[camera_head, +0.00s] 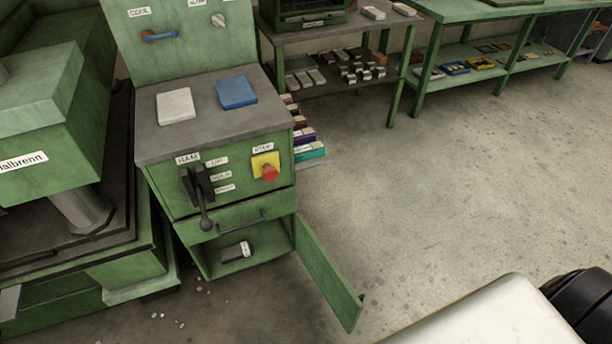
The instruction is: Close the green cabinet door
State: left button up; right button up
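The green cabinet (218,178) stands left of the middle in the head view. Its lower door (328,274) is hinged on the right side and stands wide open, swung out toward the lower right. The open lower compartment shows a small dark object with a white end (236,252) lying inside. A closed drawer with a dark handle (240,222) sits above the compartment. Neither of my grippers shows clearly in the view.
A lever (204,200) and a red stop button (269,172) stick out of the cabinet front. A large green machine (50,130) stands to the left. Green workbenches (430,40) with shelves line the back. The concrete floor (460,180) right of the door is clear.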

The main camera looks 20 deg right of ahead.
aim_at(347, 307)
jog(key=l+u, duration=0.15)
jog(key=l, duration=0.3)
jog(key=l+u, duration=0.15)
jog(key=l, duration=0.3)
jog(key=l+u, duration=0.15)
jog(key=l, duration=0.25)
jog(key=k+l+u, duration=0.1)
jog(key=l, duration=0.35)
jog(key=k+l+u, duration=0.15)
jog(key=l, duration=0.25)
jog(key=l+u, duration=0.15)
jog(key=l, duration=0.3)
jog(key=k+l+u, duration=0.15)
jog(key=l, duration=0.25)
